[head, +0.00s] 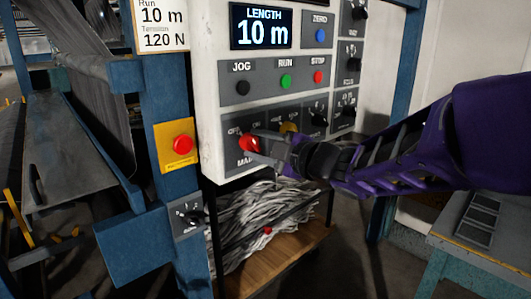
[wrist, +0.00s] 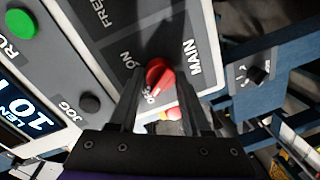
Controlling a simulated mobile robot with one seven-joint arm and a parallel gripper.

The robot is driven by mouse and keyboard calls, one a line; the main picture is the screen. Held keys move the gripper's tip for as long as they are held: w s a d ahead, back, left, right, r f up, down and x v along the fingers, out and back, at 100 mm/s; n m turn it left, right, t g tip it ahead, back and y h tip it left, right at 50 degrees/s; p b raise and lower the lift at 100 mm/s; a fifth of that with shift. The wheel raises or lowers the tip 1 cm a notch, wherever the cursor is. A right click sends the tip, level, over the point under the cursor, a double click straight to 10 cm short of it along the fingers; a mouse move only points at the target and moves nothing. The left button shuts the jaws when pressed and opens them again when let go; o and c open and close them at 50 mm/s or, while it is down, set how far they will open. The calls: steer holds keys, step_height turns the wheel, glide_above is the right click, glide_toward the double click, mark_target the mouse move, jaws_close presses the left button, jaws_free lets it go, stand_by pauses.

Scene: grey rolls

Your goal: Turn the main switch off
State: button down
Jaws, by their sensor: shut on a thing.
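The main switch is a red knob (head: 248,143) low on the left of the white control panel, with OFF and MAIN lettering beside it. The red knob also shows in the wrist view (wrist: 158,75), with ON and OFF marks near it. My gripper (head: 256,146) reaches in from the right and is shut on the red knob. In the wrist view my gripper's fingers (wrist: 160,88) stand on either side of the knob. The fingers and knob partly cover the OFF mark, and I cannot tell exactly where the knob points.
Above are black JOG (head: 242,88), green RUN (head: 285,81) and red STOP (head: 318,77) buttons. A red emergency button (head: 182,145) on a yellow plate is on the blue post at left.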

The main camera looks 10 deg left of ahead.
steer(key=shift+n+b, duration=0.55)
steer(key=shift+n, duration=0.35)
steer(key=shift+c, duration=1.8)
jaws_free()
steer(key=shift+s+d, duration=0.1)
